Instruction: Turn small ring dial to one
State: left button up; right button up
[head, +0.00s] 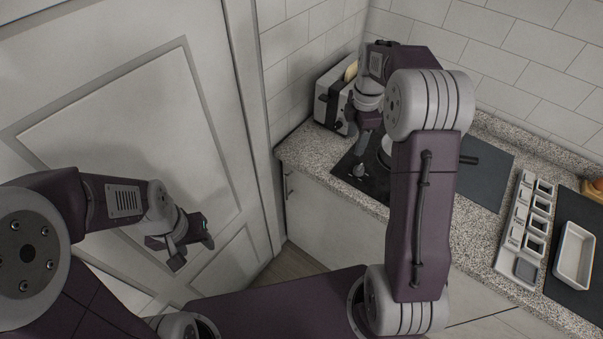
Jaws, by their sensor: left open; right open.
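A black cooktop (377,186) is set into the speckled counter, partly hidden behind my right arm. My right gripper (357,150) is over the cooktop's left part, with its fingers apart. A small grey shape shows at its lower finger, at the cooktop's front left; I cannot tell whether it is a dial or part of the finger. The small ring dial and its setting cannot be made out. My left gripper (192,250) is open and empty in front of the white panelled door, away from the counter.
A toaster (331,97) with bread stands at the counter's back left corner. A dark board (488,178) lies right of my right arm. Further right are a white rack of small square containers (523,236) and a white dish (573,255) on a dark mat (563,297).

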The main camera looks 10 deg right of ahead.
aim_at(360, 167)
jog(key=shift+g, duration=0.3)
jog(key=d+f, duration=0.3)
jog(key=shift+s+d+f, duration=0.3)
jog(key=shift+d+f, duration=0.35)
jog(key=f, duration=0.1)
jog(key=a+f, duration=0.1)
jog(key=f, duration=0.2)
jog(key=shift+s+a+f, duration=0.1)
jog(key=shift+a, duration=0.2)
jog(key=shift+m, duration=0.3)
jog(key=f, duration=0.2)
jog(key=d+f, duration=0.1)
jog(key=f, duration=0.1)
jog(key=shift+a, duration=0.25)
jog(key=shift+c, duration=1.2)
pick_arm(q)
jog(key=shift+d+f, duration=0.15)
jog(key=shift+d, duration=0.45)
pick_arm(e)
grip_shut()
